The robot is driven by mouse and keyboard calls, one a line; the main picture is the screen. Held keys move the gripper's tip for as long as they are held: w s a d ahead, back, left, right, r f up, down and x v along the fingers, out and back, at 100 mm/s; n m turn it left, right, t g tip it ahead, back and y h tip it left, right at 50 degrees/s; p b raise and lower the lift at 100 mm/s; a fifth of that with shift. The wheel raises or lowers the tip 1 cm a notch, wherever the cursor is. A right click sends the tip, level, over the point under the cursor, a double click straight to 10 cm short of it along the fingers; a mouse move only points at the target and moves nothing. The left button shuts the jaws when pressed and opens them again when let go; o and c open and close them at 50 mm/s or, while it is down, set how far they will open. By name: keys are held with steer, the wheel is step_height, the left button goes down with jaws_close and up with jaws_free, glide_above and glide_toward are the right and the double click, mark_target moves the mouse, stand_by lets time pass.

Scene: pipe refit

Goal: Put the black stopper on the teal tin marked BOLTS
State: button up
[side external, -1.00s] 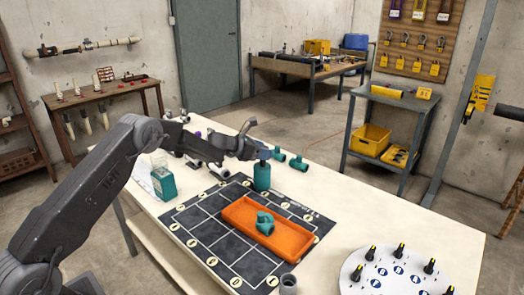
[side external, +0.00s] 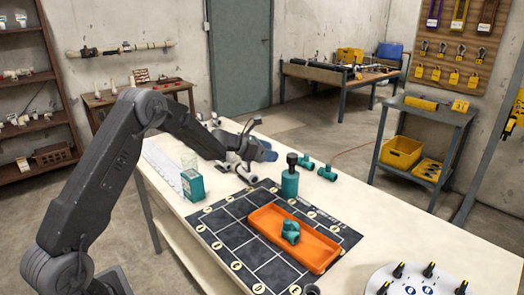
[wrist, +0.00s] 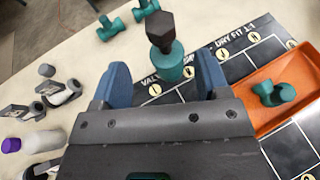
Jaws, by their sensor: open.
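The teal tin (side external: 290,185) stands upright on the table beside the orange tray, at the mat's far edge. The black stopper (side external: 291,160) sits on top of the tin and looks upright. The wrist view also shows the stopper (wrist: 160,30) on the tin (wrist: 168,68), beyond my fingertips. No BOLTS marking can be read. My gripper (side external: 266,152) is to the left of the stopper, apart from it. In the wrist view my blue fingers (wrist: 161,66) are spread wide with nothing between them.
The orange tray (side external: 264,242) holds a teal pipe fitting (side external: 290,231). Two teal fittings (side external: 307,163) lie behind the tin. Grey and white pipe parts (wrist: 58,90) lie at left in the wrist view.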

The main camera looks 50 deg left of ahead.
steer(key=s+d+r+m+g+h, duration=0.2)
steer(key=s+d+r+m+g, duration=0.3)
steer(key=s+d+r+m, duration=1.15)
steer(key=s+d+f+m+g+y, duration=0.1)
steer(key=s+d+m, duration=0.2)
steer(key=s, duration=0.3)
steer(key=s+d+m+g+y, duration=0.1)
steer(key=s+d+m+y, duration=0.2)
steer(key=s, duration=0.4)
steer(key=s+a+f+m+y, duration=0.2)
steer(key=s+f+m+y, duration=0.1)
steer(key=s+m, duration=0.6)
steer(key=s, duration=0.3)
steer(key=shift+a+f, duration=0.15)
steer(key=shift+f, duration=0.1)
